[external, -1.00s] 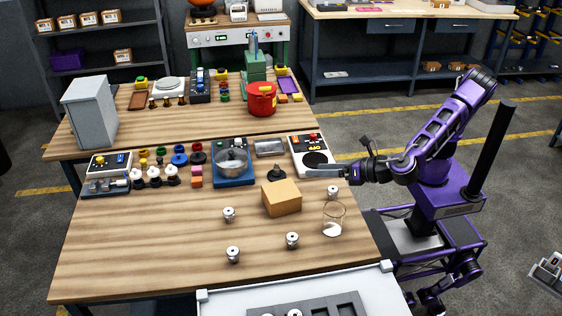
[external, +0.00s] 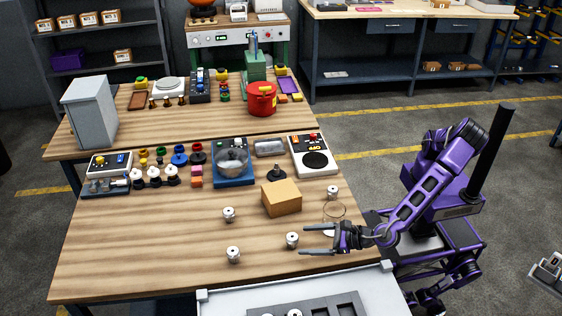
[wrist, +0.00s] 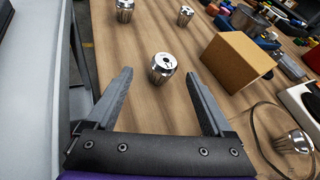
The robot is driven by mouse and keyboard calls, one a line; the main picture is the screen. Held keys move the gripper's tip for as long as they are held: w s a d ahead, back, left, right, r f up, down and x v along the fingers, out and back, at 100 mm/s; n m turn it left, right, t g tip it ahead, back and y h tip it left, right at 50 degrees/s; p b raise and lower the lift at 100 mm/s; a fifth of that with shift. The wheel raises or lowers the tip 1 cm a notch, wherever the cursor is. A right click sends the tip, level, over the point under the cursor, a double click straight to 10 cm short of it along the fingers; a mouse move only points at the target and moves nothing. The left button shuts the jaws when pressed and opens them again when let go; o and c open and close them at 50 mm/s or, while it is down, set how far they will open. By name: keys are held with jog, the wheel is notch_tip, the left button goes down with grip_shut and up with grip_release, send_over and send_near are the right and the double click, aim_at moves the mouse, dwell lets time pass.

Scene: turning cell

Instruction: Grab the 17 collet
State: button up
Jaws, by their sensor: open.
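Several silver collets stand on the wooden table; their size marks are too small to read, so I cannot tell which is the 17. One collet (external: 292,240) stands just ahead of my gripper (external: 302,240). In the wrist view this collet (wrist: 162,70) is upright, centred at the fingertips of my gripper (wrist: 160,76), which is open and empty. Two more collets stand farther left, one upper (external: 229,214) and one lower (external: 233,254). Another collet (external: 333,191) stands near the right edge and shows at the right of the wrist view (wrist: 293,142).
A cardboard box (external: 282,198) stands behind the nearest collet. A tray (external: 245,303) with collets and empty square pockets is at the front edge. The table's left front is clear.

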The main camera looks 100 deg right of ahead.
aim_at(292, 238)
jog(key=shift+s+d+b+x, duration=0.15)
jog(key=shift+b+x, duration=0.15)
jog(key=shift+x, duration=1.3)
jog(key=shift+s+d+b+x, duration=0.1)
jog(key=shift+b+x, duration=0.15)
jog(key=shift+x, duration=1.3)
jog(key=shift+f, duration=0.2)
grip_shut()
